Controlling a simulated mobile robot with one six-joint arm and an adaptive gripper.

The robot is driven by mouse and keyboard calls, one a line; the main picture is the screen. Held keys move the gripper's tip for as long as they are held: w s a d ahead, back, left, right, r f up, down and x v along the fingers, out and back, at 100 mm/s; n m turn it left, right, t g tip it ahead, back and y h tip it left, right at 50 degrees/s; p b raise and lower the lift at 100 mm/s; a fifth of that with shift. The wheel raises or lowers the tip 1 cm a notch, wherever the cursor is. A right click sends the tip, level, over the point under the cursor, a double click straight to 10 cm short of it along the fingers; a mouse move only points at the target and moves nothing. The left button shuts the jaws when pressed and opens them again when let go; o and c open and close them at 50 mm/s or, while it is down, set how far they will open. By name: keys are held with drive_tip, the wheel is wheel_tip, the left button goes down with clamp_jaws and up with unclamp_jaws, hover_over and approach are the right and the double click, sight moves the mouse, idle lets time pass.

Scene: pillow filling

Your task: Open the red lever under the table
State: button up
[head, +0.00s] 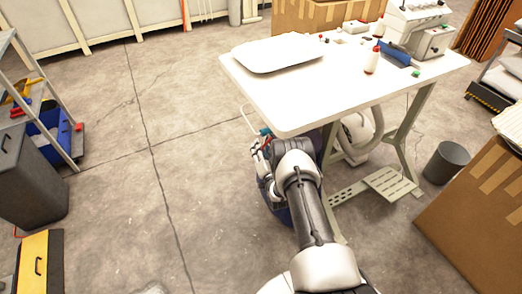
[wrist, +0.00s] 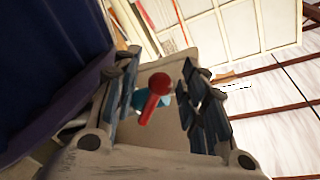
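The red lever (wrist: 154,97) with its round knob shows in the middle of the wrist view, in front of a small teal part (wrist: 139,98). My gripper (wrist: 160,66) is open, with one finger on each side of the lever and a visible gap to each. I cannot tell how deep the lever sits between the fingers. In the head view my gripper (head: 259,147) is low beside the left front corner of the white table (head: 315,107). My arm hides much of the space under the table there, and the lever is not clear in that view.
A dark blue object (wrist: 45,65) fills the left of the wrist view, close to the gripper. A white tray-like piece (head: 278,53) lies on the table. A pale hose (head: 372,138) and table legs stand right of my arm.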

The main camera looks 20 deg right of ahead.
drive_tip(key=shift+c, duration=0.3)
clamp_jaws()
idle(0.5)
